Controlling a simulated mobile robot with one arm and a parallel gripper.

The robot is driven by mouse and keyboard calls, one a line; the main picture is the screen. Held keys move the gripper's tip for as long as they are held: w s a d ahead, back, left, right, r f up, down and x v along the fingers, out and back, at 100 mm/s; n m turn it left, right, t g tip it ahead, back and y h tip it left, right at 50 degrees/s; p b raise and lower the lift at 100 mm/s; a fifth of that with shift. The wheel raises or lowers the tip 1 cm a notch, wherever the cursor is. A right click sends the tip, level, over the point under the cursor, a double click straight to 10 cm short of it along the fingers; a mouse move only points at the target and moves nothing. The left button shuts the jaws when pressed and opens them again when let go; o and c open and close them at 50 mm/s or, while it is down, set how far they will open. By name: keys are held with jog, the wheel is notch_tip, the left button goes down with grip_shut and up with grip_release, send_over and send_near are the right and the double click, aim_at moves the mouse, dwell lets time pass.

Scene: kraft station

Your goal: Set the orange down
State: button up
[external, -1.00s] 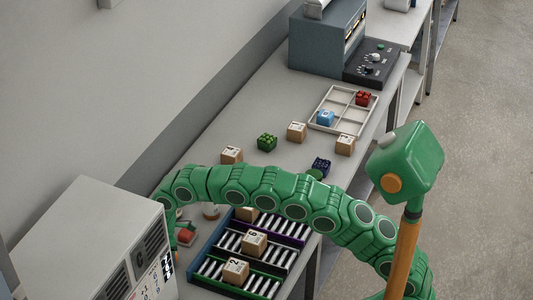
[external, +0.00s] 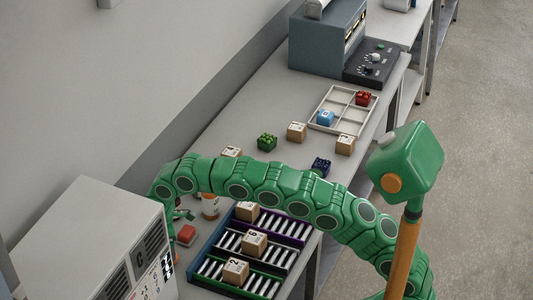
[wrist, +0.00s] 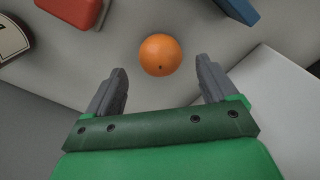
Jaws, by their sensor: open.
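The orange (wrist: 160,55) is on the grey table surface in the wrist view. It lies just beyond my fingertips and apart from both. My gripper (wrist: 160,73) is open and empty, with one grey finger to each side of the orange's line. In the external view the end of my arm is low at the left, mostly hidden behind the pale machine. I cannot make out the orange in the external view.
A red block (external: 186,234) and a small white-and-orange jar (external: 210,206) stand near my gripper. The pale machine (external: 95,240) is at the left. Small blocks and a white tray (external: 344,93) sit farther back.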

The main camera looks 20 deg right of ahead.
notch_tip(320, 180, up, 8)
jog(key=shift+f, duration=0.25)
